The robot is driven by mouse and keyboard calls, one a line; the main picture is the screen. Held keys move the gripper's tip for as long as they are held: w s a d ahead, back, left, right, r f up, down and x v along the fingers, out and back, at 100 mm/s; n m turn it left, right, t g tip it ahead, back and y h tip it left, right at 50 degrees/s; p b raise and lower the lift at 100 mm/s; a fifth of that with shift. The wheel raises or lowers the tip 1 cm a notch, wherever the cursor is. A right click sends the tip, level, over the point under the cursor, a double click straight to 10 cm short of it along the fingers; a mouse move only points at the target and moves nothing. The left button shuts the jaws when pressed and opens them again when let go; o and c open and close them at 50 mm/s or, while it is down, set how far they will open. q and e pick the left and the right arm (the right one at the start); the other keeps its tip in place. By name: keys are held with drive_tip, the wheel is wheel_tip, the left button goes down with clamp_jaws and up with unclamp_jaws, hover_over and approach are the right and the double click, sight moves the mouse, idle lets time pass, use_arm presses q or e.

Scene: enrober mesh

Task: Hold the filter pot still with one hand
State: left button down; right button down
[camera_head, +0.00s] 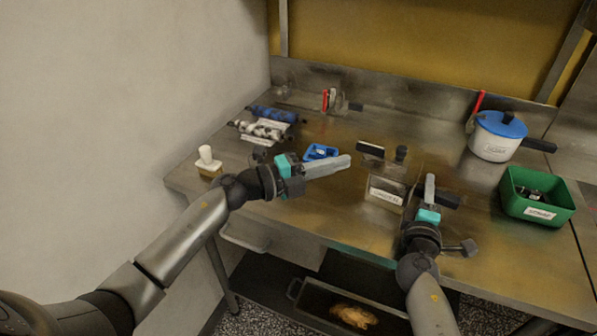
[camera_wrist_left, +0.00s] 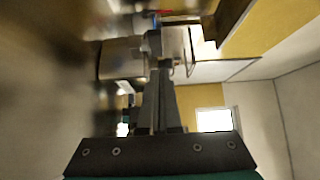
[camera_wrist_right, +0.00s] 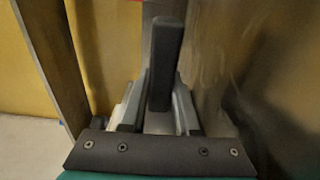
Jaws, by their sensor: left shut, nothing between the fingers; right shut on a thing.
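The steel, box-like pot (camera_head: 386,191) with a white label, which I take for the filter pot, stands upright on the steel table in the head view. A black bar (camera_head: 370,149) and a black knob (camera_head: 401,153) show at its top. My right gripper (camera_head: 430,187) is at the pot's right side, shut on a black handle (camera_head: 447,198). The handle (camera_wrist_right: 166,62) stands between the fingers in the right wrist view. My left gripper (camera_head: 342,164) is shut and empty, left of the pot and above the table; its closed fingers (camera_wrist_left: 158,80) also show in the left wrist view.
A white pot (camera_head: 492,147) with a blue lid stands at the back right, near a green bin (camera_head: 515,198). A blue tray (camera_head: 321,152) lies behind my left gripper. Blue and silver parts (camera_head: 262,127) and a white item (camera_head: 207,160) occupy the table's left.

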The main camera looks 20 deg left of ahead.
use_arm(q)
drive_tip(key=v, duration=0.8)
use_arm(e)
drive_tip(key=shift+d, duration=0.1)
use_arm(q)
drive_tip(key=w+d+r+m+t+y, duration=0.3)
drive_tip(key=d+r+m+t+y, duration=0.25)
drive_tip(key=r, duration=0.45)
drive_tip(key=f+n+y, duration=0.1)
drive_tip(key=y, duration=0.2)
drive_tip(key=m+g+y, duration=0.3)
drive_tip(key=m+g, duration=0.1)
drive_tip(key=m, duration=0.1)
approach(361, 148)
drive_tip(key=shift+y, duration=0.25)
drive_tip(key=x, duration=0.4)
drive_tip(key=shift+w+d+f, duration=0.15)
drive_tip(key=shift+w+f, duration=0.15)
drive_tip(key=shift+f, duration=0.15)
drive_tip(key=shift+w, duration=0.85)
